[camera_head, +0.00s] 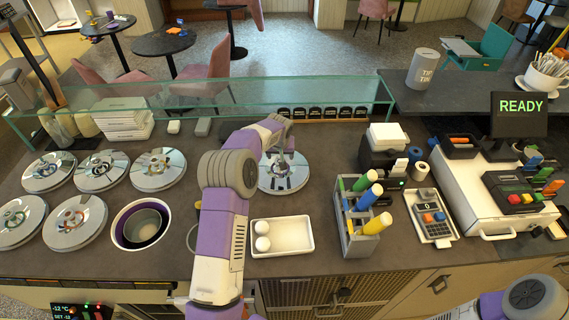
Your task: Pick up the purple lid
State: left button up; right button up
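A round shiny metal lid (299,181) lies on the counter right of the open purple-rimmed well (117,231). Its handle is hidden by my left gripper, so I cannot tell the handle's colour. My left gripper (283,157) points down over the middle of this lid, and its fingertips are too small and covered to read; contact is not clear. My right gripper is not in view; only part of my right arm shows at the lower right corner.
Several other lids, such as this one (158,178), cover wells at the left. A white tray (304,252) with two white balls, a bottle caddy (358,243) and a cash register (463,190) stand nearby. A glass guard (240,93) runs behind.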

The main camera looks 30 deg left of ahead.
pick_arm(q)
jog(key=p+x, duration=0.1)
jog(key=x, duration=0.5)
jog(key=shift+s+a, duration=0.1)
jog(key=shift+s, duration=0.05)
jog(key=shift+c, duration=0.3)
jog(key=c, duration=1.2)
jog(key=shift+r, duration=0.1)
grip_shut()
jog(key=shift+r, duration=0.1)
